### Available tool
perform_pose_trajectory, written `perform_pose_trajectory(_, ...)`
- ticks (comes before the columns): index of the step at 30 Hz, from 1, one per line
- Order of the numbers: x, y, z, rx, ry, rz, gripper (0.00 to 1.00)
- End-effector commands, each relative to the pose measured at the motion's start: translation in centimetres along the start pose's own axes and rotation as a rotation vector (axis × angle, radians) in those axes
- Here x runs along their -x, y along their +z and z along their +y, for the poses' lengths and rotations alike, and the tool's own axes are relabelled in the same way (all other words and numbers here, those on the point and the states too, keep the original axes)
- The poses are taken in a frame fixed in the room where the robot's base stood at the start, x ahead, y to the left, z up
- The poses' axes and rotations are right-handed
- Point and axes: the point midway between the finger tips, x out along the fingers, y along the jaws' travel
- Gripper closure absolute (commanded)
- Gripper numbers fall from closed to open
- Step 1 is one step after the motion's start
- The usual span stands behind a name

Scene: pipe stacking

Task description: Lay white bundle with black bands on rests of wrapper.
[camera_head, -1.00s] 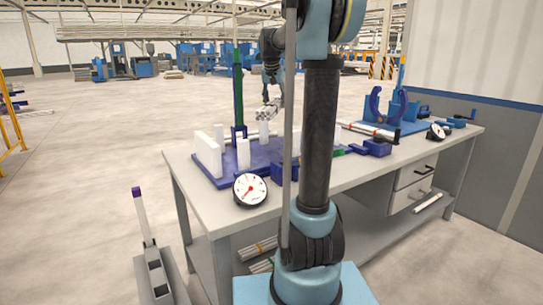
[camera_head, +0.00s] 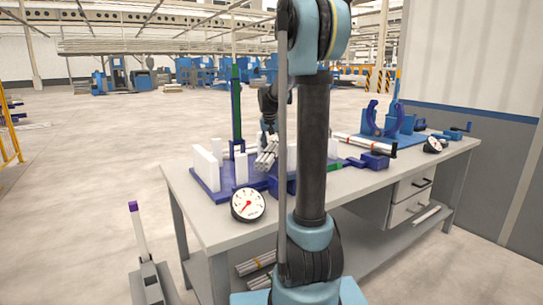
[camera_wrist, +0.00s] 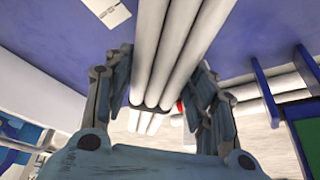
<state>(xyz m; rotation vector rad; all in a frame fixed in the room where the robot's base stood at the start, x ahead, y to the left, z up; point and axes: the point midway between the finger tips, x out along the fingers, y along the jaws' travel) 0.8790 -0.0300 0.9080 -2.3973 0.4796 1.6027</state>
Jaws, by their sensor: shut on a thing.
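A bundle of long white pipes (camera_head: 267,152) is held in my gripper (camera_head: 270,128) above the left part of the workbench. The near pipe ends point toward the head camera, and the bundle looks tilted. In the wrist view the white pipes (camera_wrist: 172,50) run between the two fingers of my gripper (camera_wrist: 160,88), which are shut on them. A blue fixture with dark blue curved arms, which looks like the wrapper (camera_head: 398,122), stands at the bench's right end. My arm hides part of the bench between them.
A purple base (camera_head: 212,188) with white upright plates (camera_head: 206,168) and a green post (camera_head: 236,110) lies below the bundle. A round dial (camera_head: 248,205) stands at the bench's front. White pipes (camera_head: 357,141) lie by the blue fixture. More bundles (camera_head: 256,263) lie on the lower shelf.

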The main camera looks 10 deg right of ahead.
Motion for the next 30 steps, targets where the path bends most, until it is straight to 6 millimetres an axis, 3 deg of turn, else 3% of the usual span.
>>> perform_pose_trajectory(9,-3.4,1.4,-0.1,0.001,0.000,0.000,0.89)
perform_pose_trajectory(20,-3.7,1.6,-0.1,0.002,-0.001,0.000,0.89)
perform_pose_trajectory(21,-3.7,1.6,-0.2,0.002,-0.001,0.000,0.42)
perform_pose_trajectory(23,-3.7,1.6,-0.2,0.002,-0.001,0.000,0.29)
perform_pose_trajectory(30,-3.6,1.6,-0.2,0.002,-0.001,0.000,0.29)
